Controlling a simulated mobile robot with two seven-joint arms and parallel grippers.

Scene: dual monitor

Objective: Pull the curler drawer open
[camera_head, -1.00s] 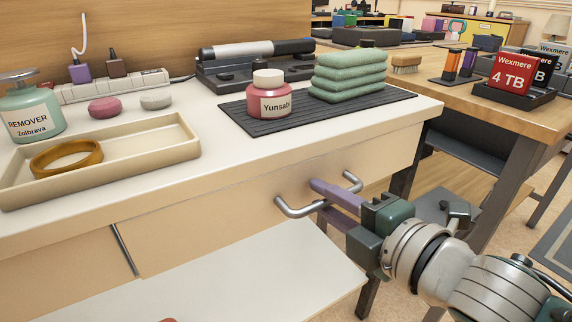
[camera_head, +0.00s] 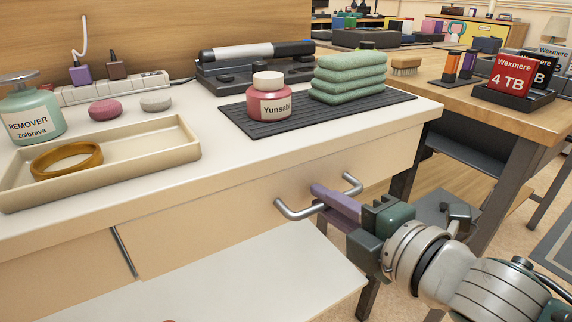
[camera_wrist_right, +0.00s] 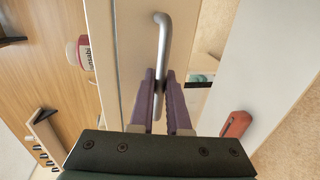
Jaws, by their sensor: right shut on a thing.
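The curler drawer (camera_head: 230,218) is a cream front under the white countertop, below the dark curler on its base (camera_head: 262,62). Its front looks flush with the counter's face. A silver bar handle (camera_head: 290,211) is fixed across it. My right gripper (camera_head: 325,203), with purple fingers, is shut on the middle of the handle. In the right wrist view the two fingers (camera_wrist_right: 160,85) close around the handle bar (camera_wrist_right: 164,40), one on each side. The fingers hide part of the bar. My left gripper does not show.
A Yunsabi bottle (camera_head: 268,98) and stacked green towels (camera_head: 349,76) stand on a black mat (camera_head: 315,108). A tray with a bracelet (camera_head: 150,156) lies at left. A white lower surface (camera_head: 250,275) lies below the drawer. A wooden table (camera_head: 470,112) stands at right.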

